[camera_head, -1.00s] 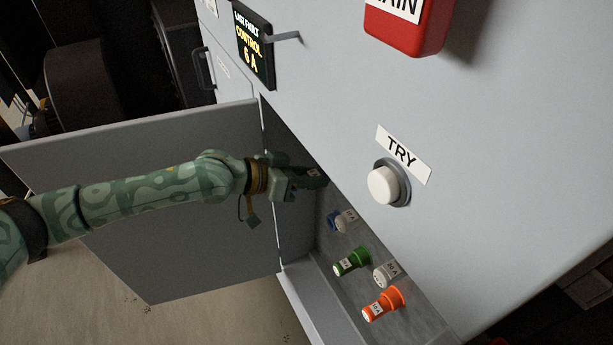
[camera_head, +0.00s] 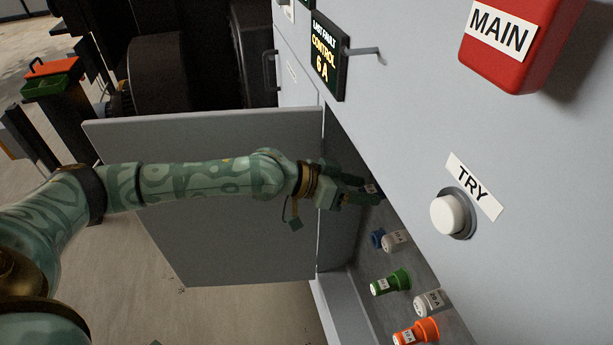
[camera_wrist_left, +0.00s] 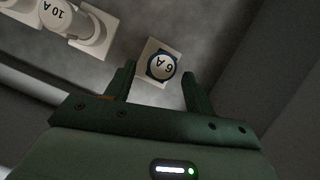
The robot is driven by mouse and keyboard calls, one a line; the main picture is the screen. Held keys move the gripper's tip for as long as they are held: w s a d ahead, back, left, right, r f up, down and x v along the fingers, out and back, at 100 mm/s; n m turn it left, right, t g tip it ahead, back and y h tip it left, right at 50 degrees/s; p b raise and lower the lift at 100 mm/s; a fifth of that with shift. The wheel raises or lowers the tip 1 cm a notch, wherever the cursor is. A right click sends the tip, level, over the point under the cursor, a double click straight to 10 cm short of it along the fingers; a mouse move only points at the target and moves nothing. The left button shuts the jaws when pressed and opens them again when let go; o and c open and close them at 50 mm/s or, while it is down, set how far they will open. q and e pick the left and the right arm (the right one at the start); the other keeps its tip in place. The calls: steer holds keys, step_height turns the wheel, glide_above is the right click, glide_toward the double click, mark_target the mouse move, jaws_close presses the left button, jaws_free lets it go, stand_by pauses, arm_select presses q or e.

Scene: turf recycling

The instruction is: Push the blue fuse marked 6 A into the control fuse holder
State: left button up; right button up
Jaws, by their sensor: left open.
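The fuse marked 6 A (camera_wrist_left: 162,66) shows in the left wrist view as a white round cap with a blue ring, in front of a pale square holder (camera_wrist_left: 150,48). I cannot tell how deep it sits. My left gripper (camera_wrist_left: 158,82) is open, with one finger on each side of the fuse. In the head view my left gripper (camera_head: 374,193) reaches into the cabinet opening, and a small pale label (camera_head: 370,188) shows between its fingers. The display (camera_head: 325,58) reads last fault, control, 6 A. My right gripper is not in view.
A white 10 A fuse (camera_wrist_left: 57,14) lies to the upper left in the wrist view. Below the gripper in the head view are a blue part (camera_head: 378,239), a green fuse (camera_head: 389,283) and an orange fuse (camera_head: 416,331). The open door (camera_head: 230,240) hangs behind my arm. The TRY button (camera_head: 448,215) protrudes right.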

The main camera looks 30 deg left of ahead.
arm_select(q)
steer(key=b+v, duration=0.3)
steer(key=v, duration=1.1)
steer(key=shift+s+a+r+b, duration=0.15)
steer(key=shift+a+r+b, duration=0.1)
steer(key=shift+b, duration=0.15)
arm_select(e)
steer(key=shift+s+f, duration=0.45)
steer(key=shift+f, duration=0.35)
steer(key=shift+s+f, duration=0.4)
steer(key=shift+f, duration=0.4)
arm_select(q)
steer(key=shift+f, duration=0.1)
